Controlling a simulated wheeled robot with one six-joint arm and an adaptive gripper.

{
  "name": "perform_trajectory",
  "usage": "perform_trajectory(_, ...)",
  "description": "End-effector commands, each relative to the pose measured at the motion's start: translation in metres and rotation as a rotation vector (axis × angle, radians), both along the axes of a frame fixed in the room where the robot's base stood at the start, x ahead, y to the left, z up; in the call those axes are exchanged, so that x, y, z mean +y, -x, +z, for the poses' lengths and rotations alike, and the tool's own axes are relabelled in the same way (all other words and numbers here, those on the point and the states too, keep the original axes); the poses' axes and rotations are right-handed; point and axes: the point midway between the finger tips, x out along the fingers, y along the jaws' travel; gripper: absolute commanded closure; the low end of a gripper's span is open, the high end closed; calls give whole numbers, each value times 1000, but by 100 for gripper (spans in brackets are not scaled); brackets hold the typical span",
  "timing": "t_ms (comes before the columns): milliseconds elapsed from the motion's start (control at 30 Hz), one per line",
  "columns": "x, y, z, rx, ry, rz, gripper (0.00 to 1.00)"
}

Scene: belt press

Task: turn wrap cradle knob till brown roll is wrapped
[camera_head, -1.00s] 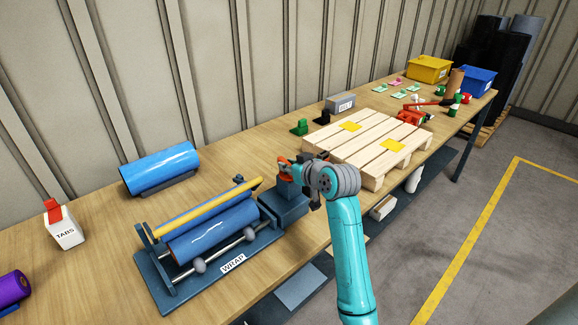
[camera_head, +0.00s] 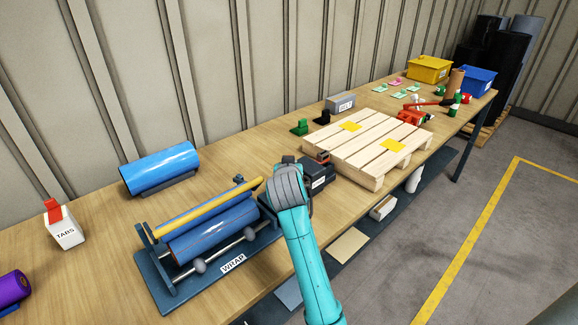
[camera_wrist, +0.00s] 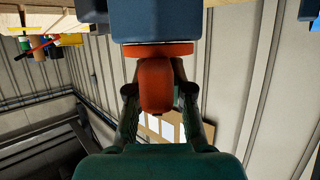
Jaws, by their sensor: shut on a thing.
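The wrap cradle (camera_head: 157,280) stands on the bench at the lower left, marked WRAP. The roll in it (camera_head: 212,232) shows a blue surface with thin brownish edges. A yellow bar (camera_head: 205,208) lies along above the roll. The red-orange knob (camera_wrist: 156,83) sits below a dark blue block (camera_wrist: 155,22) in the wrist view. My gripper (camera_wrist: 158,98) is shut on the knob, one finger on each side. In the head view my wrist hides the knob and most of the block at the cradle's right end.
A wooden pallet (camera_head: 362,152) lies just right of the cradle. A blue roll (camera_head: 160,168) rests on a stand behind it. A TABS dispenser (camera_head: 65,228) and a purple roll (camera_head: 12,288) are at the left.

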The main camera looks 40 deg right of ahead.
Motion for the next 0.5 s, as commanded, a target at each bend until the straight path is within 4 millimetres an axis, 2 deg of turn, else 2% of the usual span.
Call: perform_trajectory(500,0,0,-1,1,-2,-91,100)
